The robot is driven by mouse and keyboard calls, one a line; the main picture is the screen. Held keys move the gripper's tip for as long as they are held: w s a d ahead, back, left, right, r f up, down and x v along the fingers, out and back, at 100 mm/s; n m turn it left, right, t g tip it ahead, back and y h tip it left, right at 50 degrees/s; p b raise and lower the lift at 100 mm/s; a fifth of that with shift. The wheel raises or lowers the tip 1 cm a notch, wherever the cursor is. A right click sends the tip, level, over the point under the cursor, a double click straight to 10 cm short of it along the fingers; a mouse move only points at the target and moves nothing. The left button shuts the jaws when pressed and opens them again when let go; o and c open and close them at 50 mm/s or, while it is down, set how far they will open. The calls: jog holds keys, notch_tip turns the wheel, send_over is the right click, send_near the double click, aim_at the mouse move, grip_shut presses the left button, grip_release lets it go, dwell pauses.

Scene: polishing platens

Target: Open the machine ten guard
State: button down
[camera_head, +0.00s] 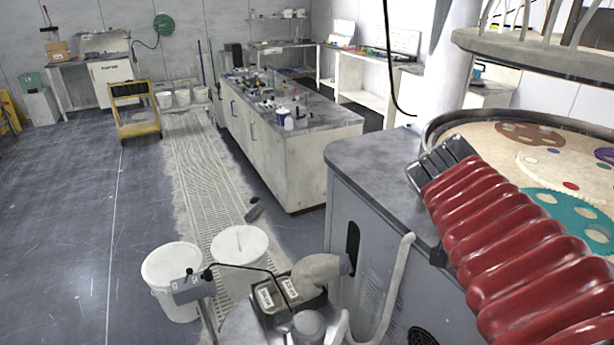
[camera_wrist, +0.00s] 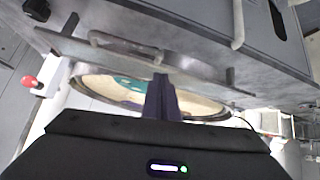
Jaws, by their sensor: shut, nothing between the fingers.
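A grey polishing machine (camera_head: 375,215) stands at the right in the head view, with a round platen rim (camera_head: 432,130) around colored discs. I cannot read a number on it. In the wrist view a long grey bar (camera_wrist: 200,72) with a handle-like loop (camera_wrist: 125,48) crosses in front of the platen. It may be part of the guard; I cannot tell whether the guard is open. My dark gripper (camera_head: 440,163) is over the machine's top near the platen rim. In the wrist view its fingers (camera_wrist: 161,92) are together and empty, apart from the loop in the picture.
Two white buckets (camera_head: 172,278) and a pump unit with a hose (camera_head: 316,271) stand before the machine. A white-sided bench (camera_head: 290,155) with small items is behind. A heavy round head (camera_head: 540,55) hangs above the platen. The floor at left is mostly clear.

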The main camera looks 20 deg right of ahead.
jog(key=s+a+f, duration=0.1)
jog(key=a+f, duration=0.3)
jog(key=a, duration=0.4)
jog(key=shift+s+f, duration=0.2)
jog(key=shift+f, duration=0.05)
jog(key=shift+a, duration=0.15)
dwell(0.3)
jog(key=w+a+f+n+t+y, duration=0.2)
jog(key=a+n+y, duration=0.2)
jog(key=a+n, duration=0.3)
jog(key=w+a+f+n+t+y, duration=0.1)
jog(key=a+n+y, duration=0.4)
jog(key=a, duration=1)
jog(key=w+f+n, duration=0.1)
jog(key=n, duration=0.1)
jog(key=shift+a+f+n+t, duration=0.2)
jog(key=shift+f+n+t, duration=0.1)
jog(key=shift+f+t, duration=0.1)
